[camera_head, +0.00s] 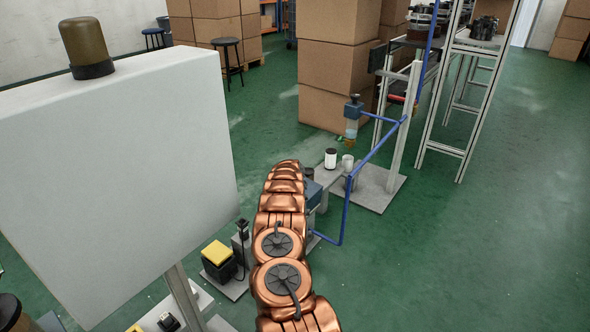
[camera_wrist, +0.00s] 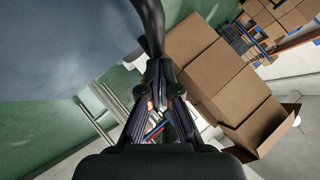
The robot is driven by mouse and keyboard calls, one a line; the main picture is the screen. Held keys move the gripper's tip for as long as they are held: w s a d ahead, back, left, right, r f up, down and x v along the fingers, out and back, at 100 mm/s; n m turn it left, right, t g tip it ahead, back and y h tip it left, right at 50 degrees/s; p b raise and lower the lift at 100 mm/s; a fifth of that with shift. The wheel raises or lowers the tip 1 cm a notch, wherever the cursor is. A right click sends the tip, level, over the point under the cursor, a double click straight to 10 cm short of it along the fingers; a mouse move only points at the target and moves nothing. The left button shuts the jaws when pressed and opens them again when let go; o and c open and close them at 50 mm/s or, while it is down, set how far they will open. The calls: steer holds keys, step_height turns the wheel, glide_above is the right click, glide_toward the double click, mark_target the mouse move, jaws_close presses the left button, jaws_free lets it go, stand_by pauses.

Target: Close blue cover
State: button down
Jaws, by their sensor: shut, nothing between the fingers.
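A blue part (camera_head: 313,192), which may be the blue cover, shows just right of my arm in the head view. My copper arm partly hides it, and I cannot tell how far open it is. In the wrist view a large blue-grey surface (camera_wrist: 60,45) fills the upper left, close to the camera; it may be the same cover. My gripper (camera_wrist: 160,88) is shut and empty beside that surface. I cannot tell whether they touch. In the head view my gripper is hidden behind the arm.
A blue tube frame (camera_head: 346,210) stands right of my arm. A white can (camera_head: 330,158) and a cup (camera_head: 347,162) stand behind. A large white panel (camera_head: 120,170) is on the left, with a yellow-topped black box (camera_head: 218,260) nearby. Green floor is free at right.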

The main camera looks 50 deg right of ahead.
steer(key=shift+w+f, duration=0.25)
steer(key=shift+w, duration=0.2)
steer(key=shift+w+f, duration=0.1)
steer(key=shift+f, duration=0.2)
steer(key=shift+r, duration=0.2)
steer(key=shift+r, duration=0.3)
steer(key=d+r+p+v, duration=0.1)
steer(key=p+v, duration=0.4)
steer(key=v, duration=0.7)
steer(key=shift+s+d+r, duration=0.3)
steer(key=shift+s+r, duration=0.05)
steer(key=shift+r, duration=0.05)
